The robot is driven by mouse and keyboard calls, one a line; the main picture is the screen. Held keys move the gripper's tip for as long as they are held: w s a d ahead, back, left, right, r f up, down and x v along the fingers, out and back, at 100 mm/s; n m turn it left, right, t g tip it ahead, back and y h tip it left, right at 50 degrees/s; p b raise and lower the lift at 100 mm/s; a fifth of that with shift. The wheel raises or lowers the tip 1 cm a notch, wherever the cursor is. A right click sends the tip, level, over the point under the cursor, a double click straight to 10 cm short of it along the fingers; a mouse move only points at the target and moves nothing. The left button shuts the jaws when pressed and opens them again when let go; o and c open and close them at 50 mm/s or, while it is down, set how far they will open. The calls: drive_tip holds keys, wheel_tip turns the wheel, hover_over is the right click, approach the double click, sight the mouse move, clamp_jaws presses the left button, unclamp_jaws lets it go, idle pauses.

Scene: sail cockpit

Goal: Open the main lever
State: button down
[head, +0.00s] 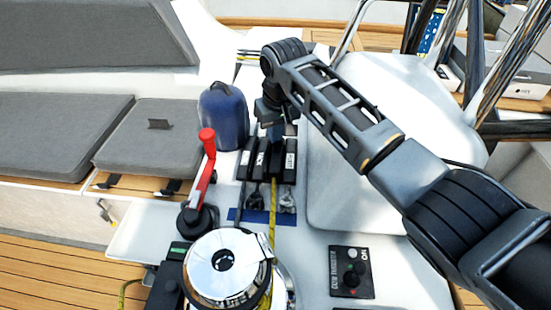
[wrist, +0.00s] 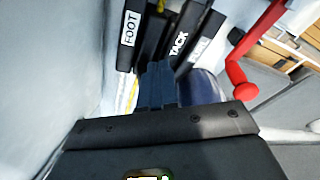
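A bank of black clutch levers (head: 261,160) stands on the white cockpit top in the head view. In the wrist view one lever reads FOOT (wrist: 130,30) and another reads TACK (wrist: 180,42). A further lever (wrist: 205,42) has a label too blurred to read. The label of the lever between FOOT and TACK (wrist: 152,35) is hidden, so I cannot tell which is the main lever. My gripper (head: 273,128) is over the far end of the bank. Its fingers (wrist: 158,70) look shut together, with nothing seen between them. Whether they touch a lever is unclear.
A red-handled winch handle (head: 207,165) rises left of the levers. A blue rounded bag (head: 223,115) stands behind it. A winch (head: 225,262) and a black control panel (head: 351,272) are in front. A white raised panel (head: 335,190) borders the right side.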

drive_tip(key=shift+w, duration=0.1)
drive_tip(key=shift+w+r+b, duration=0.45)
drive_tip(key=shift+w+b, duration=0.1)
drive_tip(key=shift+w, duration=0.25)
drive_tip(key=shift+r, duration=0.1)
drive_tip(key=s+r+p, duration=0.4)
drive_tip(key=r+p, duration=0.2)
drive_tip(key=shift+p, duration=0.4)
idle(0.7)
drive_tip(key=shift+f, duration=0.1)
